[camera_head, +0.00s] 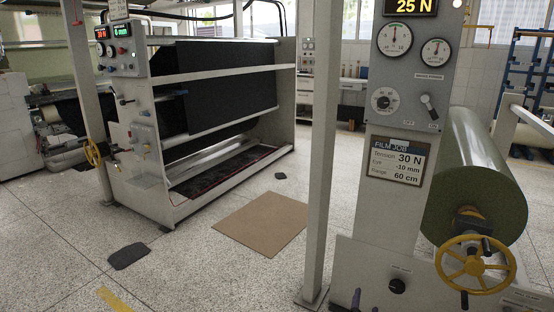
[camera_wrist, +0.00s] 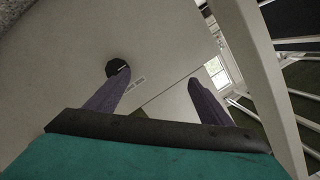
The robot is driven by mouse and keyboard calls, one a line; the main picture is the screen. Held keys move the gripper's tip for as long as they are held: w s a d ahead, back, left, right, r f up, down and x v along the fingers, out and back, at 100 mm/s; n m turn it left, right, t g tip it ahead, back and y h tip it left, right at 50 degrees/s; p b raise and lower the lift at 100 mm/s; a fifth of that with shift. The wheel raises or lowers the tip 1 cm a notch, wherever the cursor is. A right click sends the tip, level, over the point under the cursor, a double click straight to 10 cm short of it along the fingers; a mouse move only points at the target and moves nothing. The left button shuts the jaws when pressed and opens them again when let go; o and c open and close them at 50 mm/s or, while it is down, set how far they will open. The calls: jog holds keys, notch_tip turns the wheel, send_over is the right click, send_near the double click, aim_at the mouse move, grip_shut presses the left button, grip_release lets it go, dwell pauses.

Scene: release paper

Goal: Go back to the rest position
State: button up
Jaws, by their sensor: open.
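My gripper (camera_wrist: 157,77) is open in the wrist view, with its two purple fingers apart and nothing between them. A pale machine panel fills the view ahead of them. A black knob (camera_wrist: 117,66) on that panel shows just beyond the left fingertip; I cannot tell whether they touch. In the head view only the purple fingertips of my gripper (camera_head: 362,303) show at the bottom edge, in front of the machine's lower panel. They are left of and below the black knob (camera_head: 397,286). The rest of my arm is out of the head view.
A grey post (camera_head: 318,160) stands left of the gauge panel (camera_head: 408,75). A green roll (camera_head: 475,175) with a yellow handwheel (camera_head: 475,264) is at the right. A large machine with black sheet (camera_head: 225,90) stands at the left. A brown mat (camera_head: 262,222) lies on otherwise mostly open floor.

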jog(key=s+a+f+n+g+y+p, duration=0.3)
jog(key=s+a+n+g+y+p, duration=0.4)
jog(key=s+a+p, duration=0.85)
jog(key=s+a+r+n+g+h, duration=0.1)
jog(key=s+n+g, duration=0.4)
jog(key=s+g, duration=0.8)
jog(key=s+a+r, duration=0.1)
jog(key=s, duration=1.8)
jog(key=shift+s+a+r+n+g, duration=0.15)
jog(key=shift+s+r+n+g, duration=0.1)
jog(key=shift+n+g, duration=0.15)
